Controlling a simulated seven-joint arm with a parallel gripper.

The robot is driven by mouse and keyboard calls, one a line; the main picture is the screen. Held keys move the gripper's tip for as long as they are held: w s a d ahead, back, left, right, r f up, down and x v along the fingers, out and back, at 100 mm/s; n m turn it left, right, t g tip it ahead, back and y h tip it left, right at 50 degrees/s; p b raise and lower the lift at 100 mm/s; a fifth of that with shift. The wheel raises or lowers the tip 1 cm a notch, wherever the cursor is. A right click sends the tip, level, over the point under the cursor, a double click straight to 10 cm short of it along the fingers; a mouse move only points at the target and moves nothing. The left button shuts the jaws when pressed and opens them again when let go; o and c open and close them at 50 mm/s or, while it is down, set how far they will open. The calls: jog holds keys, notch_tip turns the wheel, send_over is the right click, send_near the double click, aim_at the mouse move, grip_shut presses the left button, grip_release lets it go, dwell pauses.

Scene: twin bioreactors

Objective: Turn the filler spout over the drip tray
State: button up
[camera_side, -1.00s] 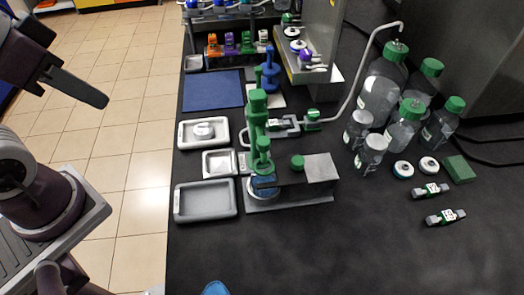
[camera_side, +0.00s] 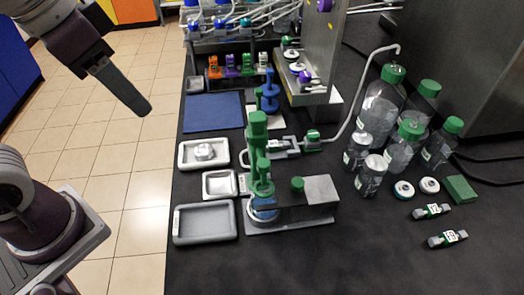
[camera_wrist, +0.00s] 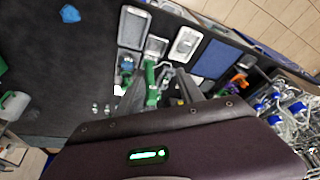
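My gripper (camera_side: 142,106) hangs in the air at the upper left of the side view, left of the bench and away from the filler. In the wrist view its two dark fingers stand apart with nothing held between them (camera_wrist: 158,82). The green filler column (camera_side: 257,150) stands upright on a metal base. A grey bent tube, apparently the spout (camera_side: 245,135), shows left of the column, partly hidden by it. I cannot tell which is the drip tray.
Clear bottles with green caps (camera_side: 380,105) stand at the right, joined by a bent tube (camera_side: 355,95). A blue mat (camera_side: 213,111) lies behind the trays. Small clamps (camera_side: 447,239) lie at the front right. The front of the black bench is clear.

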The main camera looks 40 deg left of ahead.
jog(key=w+d+f+m+g, duration=0.2)
jog(key=w+d+m, duration=0.2)
jog(key=w+d, duration=0.4)
jog(key=m+g, duration=0.2)
jog(key=m, duration=0.1)
send_over(264, 162)
jog(key=shift+y, duration=0.3)
notch_tip(264, 162, down, 6)
jog(key=shift+s+f, duration=0.1)
notch_tip(264, 162, down, 6)
jog(key=shift+r, duration=0.2)
jog(key=shift+f, duration=0.35)
jog(key=shift+c, duration=0.2)
grip_shut()
